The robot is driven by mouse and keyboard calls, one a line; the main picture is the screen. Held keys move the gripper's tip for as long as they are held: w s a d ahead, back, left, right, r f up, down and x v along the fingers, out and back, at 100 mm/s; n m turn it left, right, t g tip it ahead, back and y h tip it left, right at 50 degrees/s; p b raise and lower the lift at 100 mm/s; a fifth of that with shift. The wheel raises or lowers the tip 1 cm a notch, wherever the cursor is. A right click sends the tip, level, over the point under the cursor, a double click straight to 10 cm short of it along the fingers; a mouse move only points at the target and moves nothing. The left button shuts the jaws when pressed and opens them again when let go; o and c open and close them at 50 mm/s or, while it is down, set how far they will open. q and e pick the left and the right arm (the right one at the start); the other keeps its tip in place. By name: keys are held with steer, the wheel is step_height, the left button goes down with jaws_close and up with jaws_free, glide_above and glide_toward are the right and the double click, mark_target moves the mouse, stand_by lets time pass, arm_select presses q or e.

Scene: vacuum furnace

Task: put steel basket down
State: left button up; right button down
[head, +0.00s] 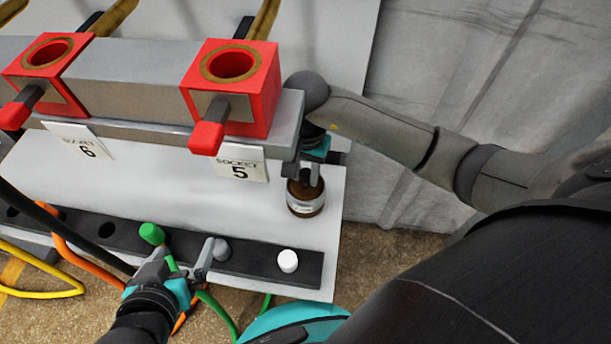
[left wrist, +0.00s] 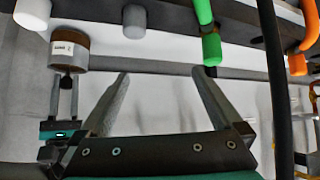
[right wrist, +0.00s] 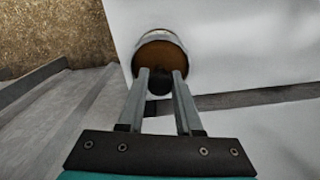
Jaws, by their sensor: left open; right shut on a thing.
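The steel basket (head: 306,205) is a small round brown pot with a pale label, over the right end of the white tabletop. My right gripper (head: 313,180) is above it, shut on the dark knob on its top. The basket also shows in the left wrist view (left wrist: 75,50) and the right wrist view (right wrist: 162,48), where the knob sits between the fingertips. I cannot tell whether its bottom touches the tabletop. My left gripper (head: 183,262) is open and empty, left of the basket, near the dark connector strip.
A dark strip (head: 248,263) along the front edge carries a white cap (head: 288,261), a grey one and a green plug (head: 151,233). Red sockets (head: 232,85) labelled 5 and 6 stand on a grey beam behind. Orange, yellow and green cables lie at left. White tabletop (head: 120,185) is free left of the basket.

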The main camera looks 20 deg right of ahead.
steer(key=shift+f, duration=0.45)
steer(key=shift+f+b, duration=0.15)
steer(key=shift+b, duration=0.15)
steer(key=c, duration=0.6)
jaws_free()
